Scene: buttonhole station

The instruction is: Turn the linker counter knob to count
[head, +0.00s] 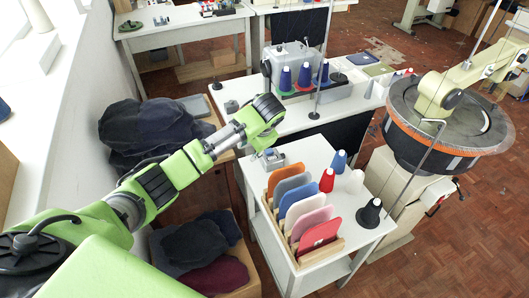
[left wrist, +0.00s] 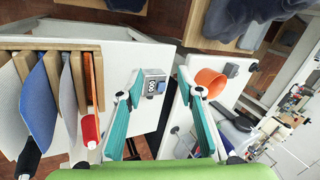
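The linker counter (head: 272,158) is a small grey box at the back left corner of the white table, behind the rack of panels. In the left wrist view the counter (left wrist: 154,84) shows a dark face with light digits; its knob is too small to make out. My left gripper (left wrist: 159,92) is open, its two teal fingers apart with the counter seen between them. I cannot tell whether either finger touches it. In the head view my green left arm reaches over from the left and its end (head: 264,136) is just above and behind the counter. My right gripper is not in view.
A wooden rack (head: 296,236) with several coloured panels stands on the white table (head: 357,240), with red, blue, white and black cones beside it. A linking machine (head: 445,120) stands at right. Dark fabric piles (head: 150,128) lie at left. An orange ring-like thing (left wrist: 210,82) shows in the wrist view.

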